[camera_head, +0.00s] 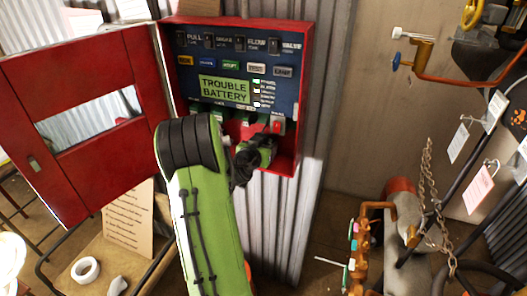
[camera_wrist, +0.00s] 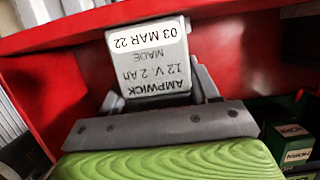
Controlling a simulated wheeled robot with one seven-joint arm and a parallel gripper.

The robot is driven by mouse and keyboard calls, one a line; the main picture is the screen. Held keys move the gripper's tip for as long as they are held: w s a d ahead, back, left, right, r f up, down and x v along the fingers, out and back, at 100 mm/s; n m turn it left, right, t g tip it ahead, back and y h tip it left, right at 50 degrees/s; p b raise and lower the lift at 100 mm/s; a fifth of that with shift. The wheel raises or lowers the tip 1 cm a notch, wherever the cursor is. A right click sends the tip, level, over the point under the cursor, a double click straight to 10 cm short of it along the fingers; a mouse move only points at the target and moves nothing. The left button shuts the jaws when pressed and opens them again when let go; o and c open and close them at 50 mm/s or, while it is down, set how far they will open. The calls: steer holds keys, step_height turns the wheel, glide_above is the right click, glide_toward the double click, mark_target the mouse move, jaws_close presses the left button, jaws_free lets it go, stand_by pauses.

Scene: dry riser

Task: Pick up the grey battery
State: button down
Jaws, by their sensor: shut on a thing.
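The grey battery (camera_wrist: 150,50) shows in the wrist view, with a pale label reading AMPWICK 12 V 2 Ah and 03 MAR 22, upside down in the picture. My gripper (camera_wrist: 160,88) is shut on it, with dark fingers at both its sides. Red cabinet wall lies behind it. In the head view my gripper (camera_head: 262,150) reaches into the lower right of the red cabinet (camera_head: 307,85). The battery is hidden or too small to tell there. I cannot tell whether it touches the cabinet floor.
Green blocks (camera_wrist: 297,150) with labels sit to the right of my gripper in the wrist view. The cabinet's red door (camera_head: 75,100) stands open at left. A panel reading TROUBLE BATTERY (camera_head: 224,89) is above my gripper. Pipes and valves (camera_head: 360,245) stand at right.

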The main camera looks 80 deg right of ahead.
steer(key=shift+r, duration=0.1)
steer(key=shift+r, duration=0.2)
steer(key=shift+w+a, duration=0.1)
steer(key=shift+a, duration=0.15)
steer(key=w+a+b, duration=0.1)
steer(key=a+b, duration=0.8)
steer(key=a, duration=0.8)
steer(key=shift+w+a, duration=0.2)
steer(key=shift+a, duration=0.05)
steer(key=a+b, duration=0.5)
steer(key=a, duration=0.3)
steer(key=shift+w+a, duration=0.25)
steer(key=shift+w, duration=0.2)
